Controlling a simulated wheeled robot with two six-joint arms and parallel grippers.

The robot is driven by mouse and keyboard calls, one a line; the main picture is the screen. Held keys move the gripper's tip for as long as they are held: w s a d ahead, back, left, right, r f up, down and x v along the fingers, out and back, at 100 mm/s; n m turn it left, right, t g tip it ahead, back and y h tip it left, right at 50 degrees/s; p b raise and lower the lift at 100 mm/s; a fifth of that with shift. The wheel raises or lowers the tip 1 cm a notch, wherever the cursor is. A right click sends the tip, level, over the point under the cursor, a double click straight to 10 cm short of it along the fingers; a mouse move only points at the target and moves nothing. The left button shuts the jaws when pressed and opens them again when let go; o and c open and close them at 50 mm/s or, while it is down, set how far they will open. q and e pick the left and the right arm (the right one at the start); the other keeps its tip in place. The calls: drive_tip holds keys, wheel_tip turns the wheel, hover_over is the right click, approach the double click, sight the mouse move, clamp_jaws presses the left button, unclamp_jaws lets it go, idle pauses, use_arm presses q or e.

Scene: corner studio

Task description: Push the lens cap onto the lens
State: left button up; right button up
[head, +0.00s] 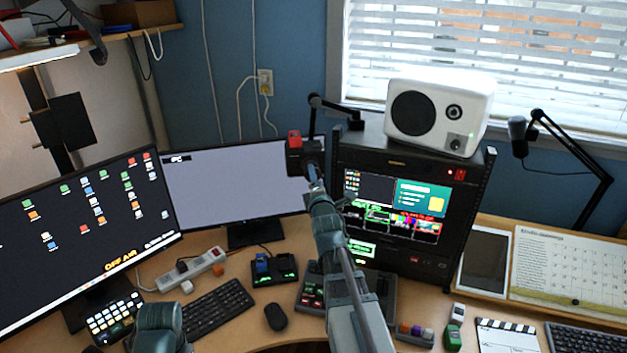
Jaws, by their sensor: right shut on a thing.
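My right arm reaches up from the bottom middle. My right gripper (304,158) is dark and small at its far end, in front of the right edge of the grey monitor. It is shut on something. A small red thing (294,139) shows at its tip, but I cannot tell whether this is the lens cap. The gripper hides most of what it holds. I cannot make out a lens. Only a part of my left arm shows at the bottom left, and its gripper is out of view.
A black rack (420,258) with lit screens stands right of my right arm, with a white speaker (440,112) on top. The desk holds a keyboard (217,309), a mouse (276,317), a power strip (190,270) and a black control panel (386,289) beside my forearm.

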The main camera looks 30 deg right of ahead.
drive_tip(key=shift+w+d, duration=0.2)
drive_tip(key=shift+w, duration=0.25)
drive_tip(key=o, duration=1.4)
drive_tip(key=shift+c, duration=0.2)
